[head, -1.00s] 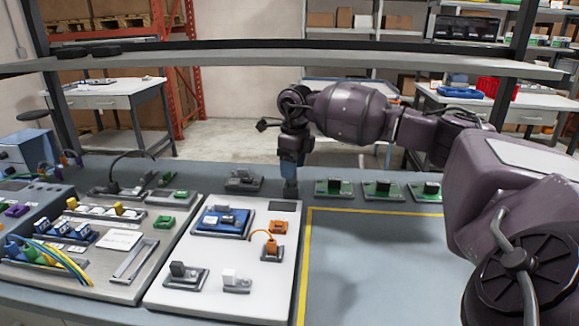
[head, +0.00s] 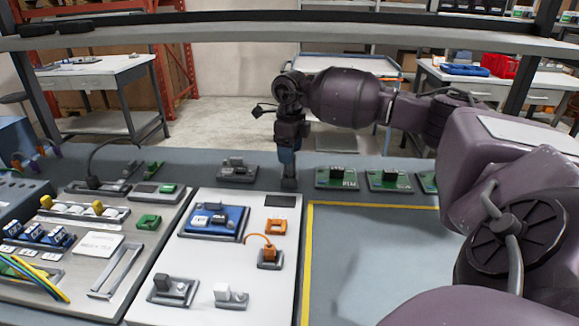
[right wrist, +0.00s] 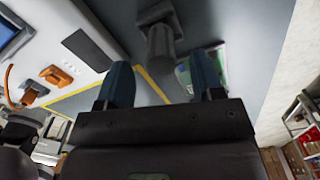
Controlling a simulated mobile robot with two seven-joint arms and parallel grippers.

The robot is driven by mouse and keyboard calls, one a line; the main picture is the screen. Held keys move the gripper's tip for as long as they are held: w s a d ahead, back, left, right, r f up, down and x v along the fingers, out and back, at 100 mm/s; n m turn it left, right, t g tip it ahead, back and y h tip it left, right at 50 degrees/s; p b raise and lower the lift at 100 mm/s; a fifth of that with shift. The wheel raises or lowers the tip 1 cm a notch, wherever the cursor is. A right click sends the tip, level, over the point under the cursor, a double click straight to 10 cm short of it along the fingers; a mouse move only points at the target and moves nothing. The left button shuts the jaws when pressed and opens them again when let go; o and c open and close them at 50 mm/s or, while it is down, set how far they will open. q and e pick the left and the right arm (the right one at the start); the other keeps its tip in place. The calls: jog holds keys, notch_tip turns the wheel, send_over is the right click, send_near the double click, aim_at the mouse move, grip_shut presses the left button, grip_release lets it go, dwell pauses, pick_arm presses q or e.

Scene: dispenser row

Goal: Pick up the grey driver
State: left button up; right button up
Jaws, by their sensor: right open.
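The grey driver (right wrist: 161,48) shows in the right wrist view as a dark grey rounded handle at a grey block-like holder (right wrist: 156,13). In the head view a small grey piece (head: 289,183) shows just under my right gripper (head: 288,160), at the back of the bench. My right gripper (right wrist: 162,78) is open, with its two blue fingers apart. The driver lies in line with the gap between the fingers, and I see no finger closed on it. In the head view the fingers hide most of the driver. My left gripper is not in view.
Green circuit boards (head: 336,178) stand in a row just right of the gripper. A grey fixture (head: 237,170) stands to its left. A white panel (head: 205,262) with a blue tray (head: 215,222) and orange parts (head: 270,258) lies in front. The yellow-edged grey area (head: 370,250) is clear.

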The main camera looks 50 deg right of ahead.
aim_at(290, 169)
notch_tip(290, 169, down, 4)
jog(key=shift+r, duration=0.1)
jog(key=shift+w+f, duration=0.1)
jog(key=shift+f, duration=0.15)
jog(key=c, duration=1)
jog(key=shift+r, duration=0.1)
